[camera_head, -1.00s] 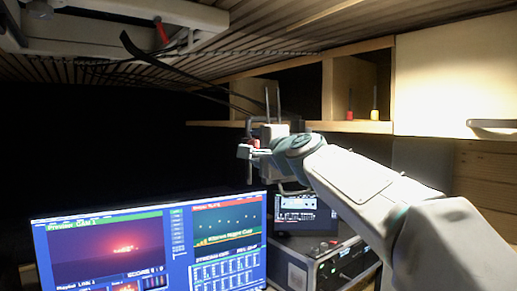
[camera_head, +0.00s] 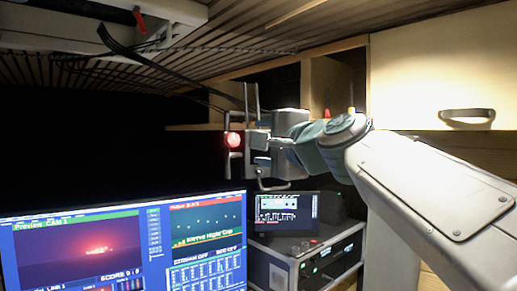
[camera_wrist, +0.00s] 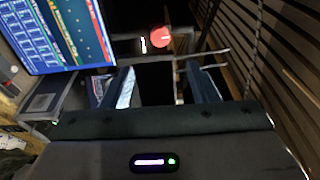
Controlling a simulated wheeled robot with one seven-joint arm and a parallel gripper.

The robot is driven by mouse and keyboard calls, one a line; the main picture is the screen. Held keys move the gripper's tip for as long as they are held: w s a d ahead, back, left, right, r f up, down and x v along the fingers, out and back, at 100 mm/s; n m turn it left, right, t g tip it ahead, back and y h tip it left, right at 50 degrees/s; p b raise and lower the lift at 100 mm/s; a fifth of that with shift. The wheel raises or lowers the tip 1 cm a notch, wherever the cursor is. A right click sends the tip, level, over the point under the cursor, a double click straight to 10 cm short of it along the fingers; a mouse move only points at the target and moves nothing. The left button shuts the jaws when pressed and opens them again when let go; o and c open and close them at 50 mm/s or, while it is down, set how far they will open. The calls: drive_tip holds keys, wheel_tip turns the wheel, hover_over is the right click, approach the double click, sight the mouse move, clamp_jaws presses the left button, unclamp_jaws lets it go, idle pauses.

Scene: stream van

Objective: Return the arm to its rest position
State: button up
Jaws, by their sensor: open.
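My arm reaches in from the right in the head view, raised in front of the shelf. My gripper (camera_head: 248,138) is at its end, in front of the dark opening and above the monitors. In the wrist view my gripper (camera_wrist: 165,82) is open, its two fingers apart with nothing between them. A round red thing (camera_head: 232,140) shows close beside the fingers; it also shows beyond them in the wrist view (camera_wrist: 160,37). I cannot tell whether it touches the gripper.
A large monitor (camera_head: 125,245) stands at lower left. A small screen (camera_head: 287,210) sits above a rack case (camera_head: 305,258). A wooden shelf (camera_head: 205,127) and a cabinet door with a handle (camera_head: 467,115) are behind the arm. Cables (camera_head: 135,52) hang from the slatted ceiling.

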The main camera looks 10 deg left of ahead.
drive_tip(key=shift+s+d, duration=0.2)
drive_tip(key=shift+s, duration=0.05)
drive_tip(key=s+d+f+n+g+h, duration=0.2)
drive_tip(key=s+d+f+h, duration=0.15)
drive_tip(key=f, duration=0.75)
drive_tip(key=s+d+f+n+g+h, duration=0.25)
drive_tip(key=d+f, duration=0.25)
drive_tip(key=f, duration=0.6)
drive_tip(key=s+d+f+n+g+h, duration=0.2)
drive_tip(key=s+d+f+n+g, duration=0.15)
drive_tip(key=f, duration=0.75)
drive_tip(key=s+d+f+n+g+h, duration=0.2)
drive_tip(key=s+d+f+n+g, duration=0.1)
drive_tip(key=s+d+f, duration=0.5)
drive_tip(key=s+f, duration=0.3)
drive_tip(key=f, duration=0.2)
drive_tip(key=shift+d+f+h, duration=0.15)
drive_tip(key=shift+f+h, duration=0.1)
drive_tip(key=shift+h, duration=0.15)
